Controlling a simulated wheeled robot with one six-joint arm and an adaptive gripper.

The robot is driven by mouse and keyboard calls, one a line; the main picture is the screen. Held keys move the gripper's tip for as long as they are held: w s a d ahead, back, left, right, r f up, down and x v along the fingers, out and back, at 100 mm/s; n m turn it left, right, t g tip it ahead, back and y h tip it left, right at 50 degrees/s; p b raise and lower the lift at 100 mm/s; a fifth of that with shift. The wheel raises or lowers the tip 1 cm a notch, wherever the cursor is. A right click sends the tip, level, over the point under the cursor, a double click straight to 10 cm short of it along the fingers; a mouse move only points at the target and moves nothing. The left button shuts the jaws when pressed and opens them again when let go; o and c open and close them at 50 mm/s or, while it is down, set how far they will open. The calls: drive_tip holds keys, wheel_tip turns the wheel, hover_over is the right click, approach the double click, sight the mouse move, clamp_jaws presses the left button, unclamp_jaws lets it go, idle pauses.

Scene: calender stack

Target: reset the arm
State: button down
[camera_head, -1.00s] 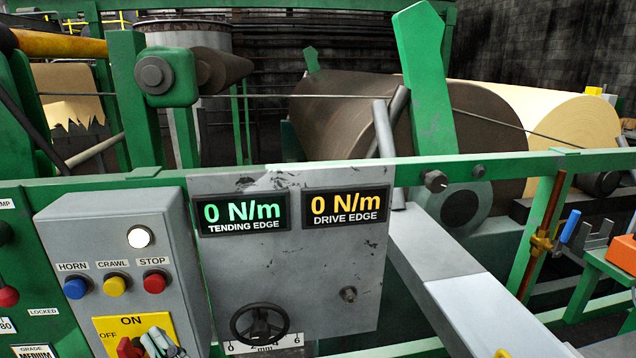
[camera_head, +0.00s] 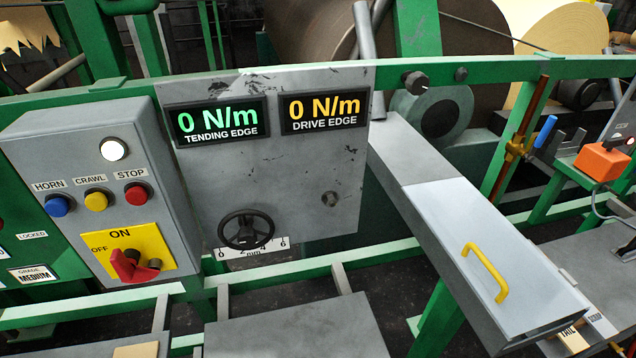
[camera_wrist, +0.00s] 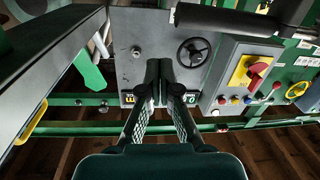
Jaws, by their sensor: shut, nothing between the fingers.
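My gripper (camera_wrist: 165,68) is shut and empty in the wrist view, with its two dark fingers together in front of the grey gauge panel (camera_wrist: 130,35). The wrist view shows the panel upside down, and the fingers hide part of its displays. My gripper is not in the head view. There, the grey panel (camera_head: 290,185) carries two displays reading 0 N/m and a black handwheel (camera_head: 246,231). The control box (camera_head: 100,180) left of it has a lit white lamp (camera_head: 114,149), three buttons and a red switch (camera_head: 135,267) on a yellow ON/OFF plate.
A long grey housing with a yellow handle (camera_head: 485,272) juts forward on the right. A green rail (camera_head: 440,72) runs across behind the panel. An orange block (camera_head: 602,160) sits at far right. Grey tops (camera_head: 300,325) lie along the bottom. Large rolls stand behind.

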drive_tip(key=s+d+m+h, duration=0.1)
drive_tip(key=s+d+h, duration=0.1)
drive_tip(key=s, duration=0.5)
drive_tip(key=s+d+f+m+g+h, duration=0.1)
drive_tip(key=s+d+m+h, duration=0.1)
drive_tip(key=s+d, duration=0.3)
drive_tip(key=s+d+f+m+h, duration=0.1)
drive_tip(key=s+d, duration=0.3)
drive_tip(key=s, duration=0.4)
drive_tip(key=shift+s+f+m+g+h, duration=0.15)
drive_tip(key=shift+s+m+g+h, duration=0.25)
drive_tip(key=shift+m, duration=0.3)
